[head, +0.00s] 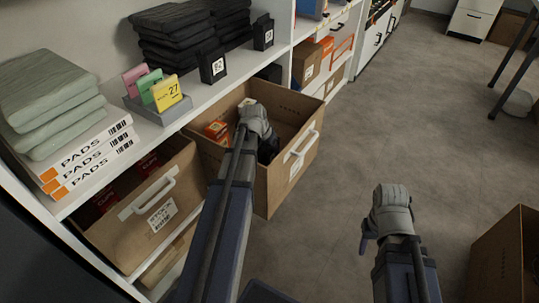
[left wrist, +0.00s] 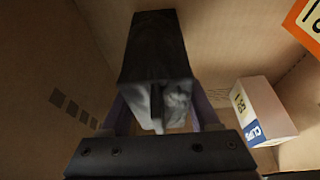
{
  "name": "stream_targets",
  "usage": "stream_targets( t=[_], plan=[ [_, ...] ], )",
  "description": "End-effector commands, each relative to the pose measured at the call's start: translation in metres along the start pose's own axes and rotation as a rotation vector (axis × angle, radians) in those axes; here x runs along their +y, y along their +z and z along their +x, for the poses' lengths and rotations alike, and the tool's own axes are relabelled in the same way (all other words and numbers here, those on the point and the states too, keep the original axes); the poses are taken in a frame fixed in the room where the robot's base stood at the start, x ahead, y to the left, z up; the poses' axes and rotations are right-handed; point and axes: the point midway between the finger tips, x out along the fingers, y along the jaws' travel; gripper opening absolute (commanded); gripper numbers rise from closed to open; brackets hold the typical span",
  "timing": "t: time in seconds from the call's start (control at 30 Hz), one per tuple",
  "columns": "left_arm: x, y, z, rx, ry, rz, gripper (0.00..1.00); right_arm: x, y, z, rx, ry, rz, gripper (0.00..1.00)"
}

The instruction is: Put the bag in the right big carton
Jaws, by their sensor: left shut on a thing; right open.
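My left gripper (head: 256,122) reaches down into an open brown carton (head: 290,187) that juts out from the shelf. It is shut on a dark bag (head: 268,150), mostly hidden behind the gripper in the head view. In the left wrist view the black bag (left wrist: 153,45) sits between the fingers (left wrist: 160,118), with carton walls around it. I cannot tell whether it touches the carton floor. Another brown carton (head: 505,262) stands on the floor at the lower right. My right gripper (head: 392,197) is open and empty above the floor.
An orange box (head: 216,130) lies in the carton, left of my gripper. A white and blue box (left wrist: 263,112) is beside the bag in the wrist view. Another carton (head: 150,222) with a white handle is on the lower shelf. The floor (head: 420,110) at centre right is clear.

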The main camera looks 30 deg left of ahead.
Motion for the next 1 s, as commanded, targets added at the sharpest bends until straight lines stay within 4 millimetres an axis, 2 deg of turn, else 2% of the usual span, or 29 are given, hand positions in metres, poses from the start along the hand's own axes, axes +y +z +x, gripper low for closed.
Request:
stream_targets(
  t=[0.03,0.4,0.43,0.7,1.0],
  plan=[
    [0.0000,0.0021,0.0050,0.000,0.000,0.000,0.01,-0.0006,-0.0004,0.0054,0.000,0.000,0.000,0.50],
    [0.0000,0.0027,0.0066,0.000,0.000,0.000,0.01,-0.0008,-0.0004,0.0071,0.000,-0.001,0.000,0.50],
    [0.0000,0.0026,0.0064,0.000,0.000,0.000,0.63,-0.0008,-0.0004,0.0068,0.000,-0.001,0.000,0.50],
    [0.0000,0.0022,0.0053,0.000,0.000,0.000,0.92,-0.0007,-0.0003,0.0056,0.000,-0.001,0.000,0.50],
    [0.0000,0.0017,0.0040,0.000,0.000,0.000,0.92,-0.0005,-0.0003,0.0043,0.000,-0.001,0.000,0.50]
  ],
)
